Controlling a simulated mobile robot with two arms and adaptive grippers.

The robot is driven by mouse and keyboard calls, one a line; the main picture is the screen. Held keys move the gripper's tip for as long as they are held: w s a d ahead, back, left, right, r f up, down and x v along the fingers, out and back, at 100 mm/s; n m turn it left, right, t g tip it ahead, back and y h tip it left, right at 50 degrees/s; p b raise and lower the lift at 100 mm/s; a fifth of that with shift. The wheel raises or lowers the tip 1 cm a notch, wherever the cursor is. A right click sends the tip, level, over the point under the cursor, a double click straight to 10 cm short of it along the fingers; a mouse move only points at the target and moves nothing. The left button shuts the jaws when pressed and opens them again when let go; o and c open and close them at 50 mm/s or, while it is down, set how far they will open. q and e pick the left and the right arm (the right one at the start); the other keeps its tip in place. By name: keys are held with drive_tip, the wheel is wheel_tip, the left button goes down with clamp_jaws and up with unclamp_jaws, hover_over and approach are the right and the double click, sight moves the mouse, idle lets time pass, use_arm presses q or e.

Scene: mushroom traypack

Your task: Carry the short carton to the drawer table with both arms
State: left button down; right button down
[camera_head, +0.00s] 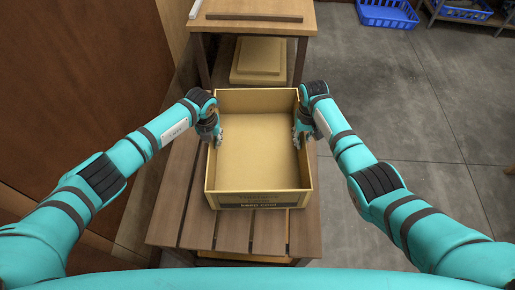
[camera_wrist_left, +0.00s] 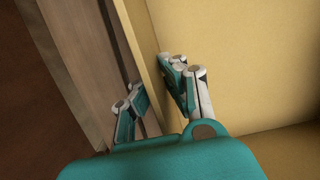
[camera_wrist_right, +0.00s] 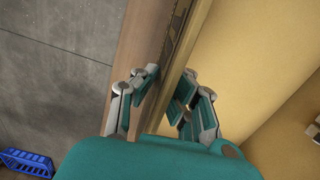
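The short carton (camera_head: 258,181) is an open, empty, tan box, upright over the slatted wooden table (camera_head: 196,214); printing shows on its near wall. My left gripper (camera_head: 214,132) is at its left wall. In the left wrist view that gripper (camera_wrist_left: 150,84) has one finger outside and one inside the wall, spread apart. My right gripper (camera_head: 301,127) is at the right wall. In the right wrist view that gripper (camera_wrist_right: 170,82) straddles the wall with its fingers apart. The fingertips' contact with the walls is hard to see.
A second wooden table (camera_head: 253,26) stands behind, with a dark bar (camera_head: 254,17) on top and a flat tan box (camera_head: 258,60) below. Blue crates (camera_head: 387,15) lie at the far right. A brown wall (camera_head: 75,80) is close on the left. The grey floor (camera_head: 430,110) on the right is clear.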

drive_tip(key=shift+r, duration=0.1)
idle(0.4)
